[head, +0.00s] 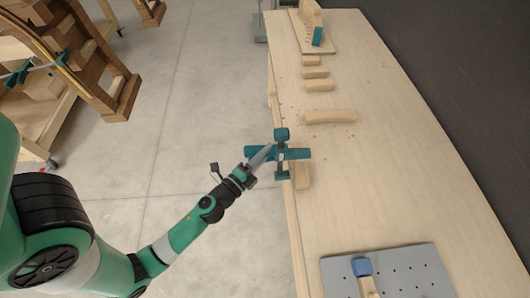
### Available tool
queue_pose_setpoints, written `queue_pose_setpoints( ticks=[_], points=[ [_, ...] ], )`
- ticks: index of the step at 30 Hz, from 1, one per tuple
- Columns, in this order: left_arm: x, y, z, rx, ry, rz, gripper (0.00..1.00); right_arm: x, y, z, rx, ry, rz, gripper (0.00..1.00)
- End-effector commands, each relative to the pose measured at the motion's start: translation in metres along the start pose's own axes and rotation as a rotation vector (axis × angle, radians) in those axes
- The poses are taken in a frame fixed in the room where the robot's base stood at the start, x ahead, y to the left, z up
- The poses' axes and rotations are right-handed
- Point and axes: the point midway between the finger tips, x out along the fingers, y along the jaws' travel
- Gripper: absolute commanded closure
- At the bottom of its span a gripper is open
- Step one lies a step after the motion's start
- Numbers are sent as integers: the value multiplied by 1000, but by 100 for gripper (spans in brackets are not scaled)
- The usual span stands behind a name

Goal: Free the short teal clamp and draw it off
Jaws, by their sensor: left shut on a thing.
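A teal clamp (282,135) with a crossbar is at the left edge of the workbench, beside or over a wooden piece (302,177). My left gripper (268,155) reaches in from the lower left and is shut on the clamp. The gripper covers part of the clamp's left side. I cannot tell whether the clamp still touches the wooden piece or the bench edge. My right gripper is not in view.
The workbench (400,160) carries a curved wooden piece (330,117) and several short blocks farther back. A wooden form with a teal part (317,37) stands at the far end. A grey perforated plate (410,270) with a blue-topped piece (361,266) lies near. Wooden chair forms (95,70) stand left.

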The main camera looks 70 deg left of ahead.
Motion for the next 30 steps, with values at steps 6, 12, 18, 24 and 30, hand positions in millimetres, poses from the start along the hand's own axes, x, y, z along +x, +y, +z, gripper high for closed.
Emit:
queue_pose_setpoints(
  ticks=[6, 12, 18, 24, 30],
  points=[
    [-1, -2, 1, -1, -1, -2, 100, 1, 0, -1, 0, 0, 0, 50],
    [-10, -1, 12, -1, -3, -1, 100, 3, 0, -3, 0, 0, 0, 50],
    [-22, -1, 24, -1, -4, -1, 100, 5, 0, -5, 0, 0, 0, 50],
    [-33, -1, 35, 0, -4, 0, 100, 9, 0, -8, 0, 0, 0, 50],
    [-44, -1, 47, 0, -5, 0, 100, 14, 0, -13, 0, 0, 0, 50]
  ],
)
